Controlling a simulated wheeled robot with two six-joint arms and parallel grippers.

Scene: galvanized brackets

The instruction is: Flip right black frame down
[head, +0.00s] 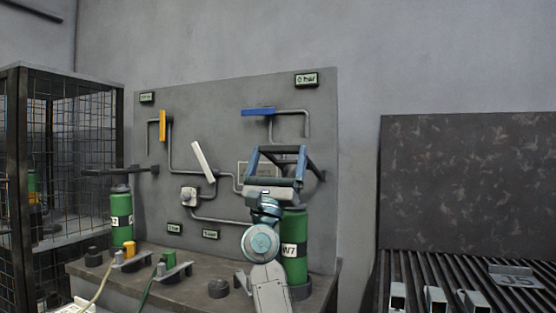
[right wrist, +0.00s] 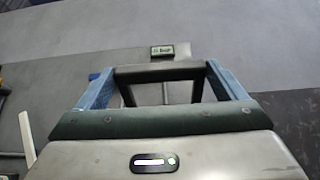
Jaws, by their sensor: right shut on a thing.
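The right black frame (head: 290,149) is mounted on the grey panel, above the right green cylinder (head: 294,228). My right gripper (head: 278,150) is at this frame, with its blue fingers spread wide and closed on the frame's dark crossbar. In the right wrist view the crossbar (right wrist: 155,73) spans between the two fingertips (right wrist: 160,75). Parts of the frame behind it show between the fingers. My gripper hides much of the frame in the head view, so its exact tilt is hard to tell. My left gripper is not in view.
The left black frame (head: 120,171) stands out from the panel (head: 220,110) above the left green cylinder (head: 121,225). Pipes with yellow, white and blue handles cross the panel. A mesh cage (head: 85,130) stands left; a slatted rack (head: 440,270) with metal brackets stands right.

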